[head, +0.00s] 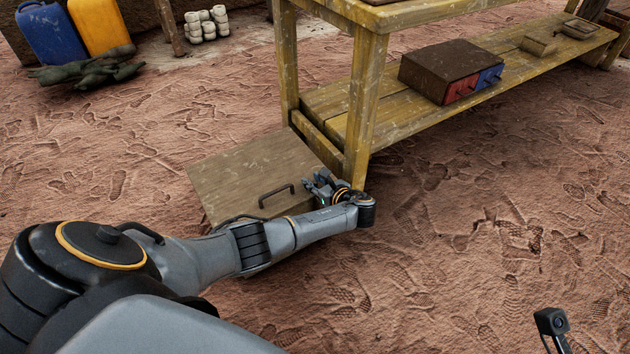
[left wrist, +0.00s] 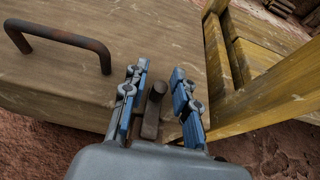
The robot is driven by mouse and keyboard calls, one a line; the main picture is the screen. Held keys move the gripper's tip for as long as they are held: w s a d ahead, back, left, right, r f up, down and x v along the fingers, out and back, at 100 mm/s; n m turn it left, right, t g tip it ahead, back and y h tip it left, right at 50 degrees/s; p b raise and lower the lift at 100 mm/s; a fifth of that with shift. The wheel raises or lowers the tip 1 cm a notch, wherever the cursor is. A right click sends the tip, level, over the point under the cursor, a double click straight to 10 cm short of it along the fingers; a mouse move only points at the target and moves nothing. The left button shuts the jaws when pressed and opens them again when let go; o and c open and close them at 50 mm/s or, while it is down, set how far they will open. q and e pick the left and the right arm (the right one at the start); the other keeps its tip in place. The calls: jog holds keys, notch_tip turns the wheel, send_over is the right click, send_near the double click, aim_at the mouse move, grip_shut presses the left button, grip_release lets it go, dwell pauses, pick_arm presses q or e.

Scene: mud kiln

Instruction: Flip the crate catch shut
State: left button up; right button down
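The wooden crate (head: 255,172) sits on the ground against the workbench's near leg, with its lid down. A dark bar handle (left wrist: 62,38) stands on the lid and also shows in the head view (head: 276,192). The crate catch (left wrist: 152,110) is a small dark metal lever at the lid's edge in the left wrist view. My left gripper (head: 320,184) is low at the crate's right front corner. In the left wrist view its blue-padded fingers (left wrist: 161,70) are apart, one on each side of the catch. Contact cannot be told. My right gripper is out of view.
The yellow wooden workbench (head: 362,100) stands right behind the crate, one leg close to my left gripper. A brown box with red and blue front (head: 450,72) lies on its lower shelf. Blue (head: 50,36) and yellow (head: 99,26) jerrycans stand back left.

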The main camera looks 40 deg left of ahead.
pick_arm(q)
jog(key=shift+d, duration=0.15)
jog(key=v, duration=1.1)
jog(key=shift+d+r, duration=0.2)
jog(key=shift+d, duration=0.1)
jog(key=shift+s+f, duration=0.1)
